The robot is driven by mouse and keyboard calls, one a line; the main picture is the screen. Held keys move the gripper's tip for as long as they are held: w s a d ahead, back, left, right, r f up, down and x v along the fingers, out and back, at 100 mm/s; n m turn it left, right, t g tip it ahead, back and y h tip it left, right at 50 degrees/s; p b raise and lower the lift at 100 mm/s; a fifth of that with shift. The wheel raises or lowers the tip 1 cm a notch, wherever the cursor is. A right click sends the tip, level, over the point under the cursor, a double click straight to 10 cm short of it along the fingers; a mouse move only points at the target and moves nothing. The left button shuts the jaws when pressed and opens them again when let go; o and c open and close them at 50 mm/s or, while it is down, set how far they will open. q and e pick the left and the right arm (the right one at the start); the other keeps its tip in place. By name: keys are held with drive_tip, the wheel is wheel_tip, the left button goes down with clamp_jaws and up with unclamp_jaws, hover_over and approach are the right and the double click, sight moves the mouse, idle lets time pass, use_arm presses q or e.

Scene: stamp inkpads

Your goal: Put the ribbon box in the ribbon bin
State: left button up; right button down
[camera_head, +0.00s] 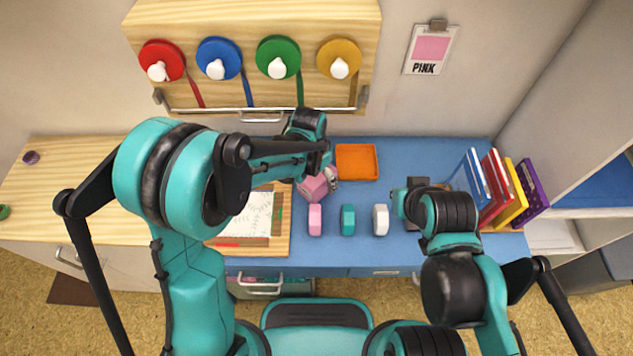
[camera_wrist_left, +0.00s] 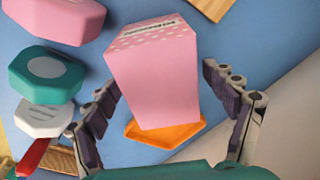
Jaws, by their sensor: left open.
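A pink box (camera_head: 311,188) with a dotted pattern and a printed label, which looks like the ribbon box, stands on the blue desk surface. In the left wrist view the box (camera_wrist_left: 155,70) shows large between the spread fingers of my left gripper (camera_head: 326,178), with a gap at each side. The left gripper is open and empty. An orange tray (camera_head: 356,162) lies behind and right of the box; the box partly hides it in the wrist view. No label marks it as the ribbon bin. My right gripper (camera_head: 402,201) is low over the desk at right; its fingers are unclear.
A pink stamp (camera_head: 315,220), a teal stamp (camera_head: 347,219) and a white stamp (camera_head: 380,219) stand in front of the box. Upright binders (camera_head: 502,188) are at the right. A clipboard with paper (camera_head: 255,214) lies at left. Ribbon spools hang above. A drawer (camera_head: 262,291) is partly open below.

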use_arm(q)
wheel_tip(320, 180, down, 3)
drive_tip(key=shift+w+f+b, duration=0.1)
drive_tip(key=shift+w+b, duration=0.05)
drive_tip(key=shift+b, duration=0.25)
drive_tip(key=shift+c, duration=0.5)
drive_tip(key=shift+r, duration=0.2)
drive_tip(key=c, duration=1.4)
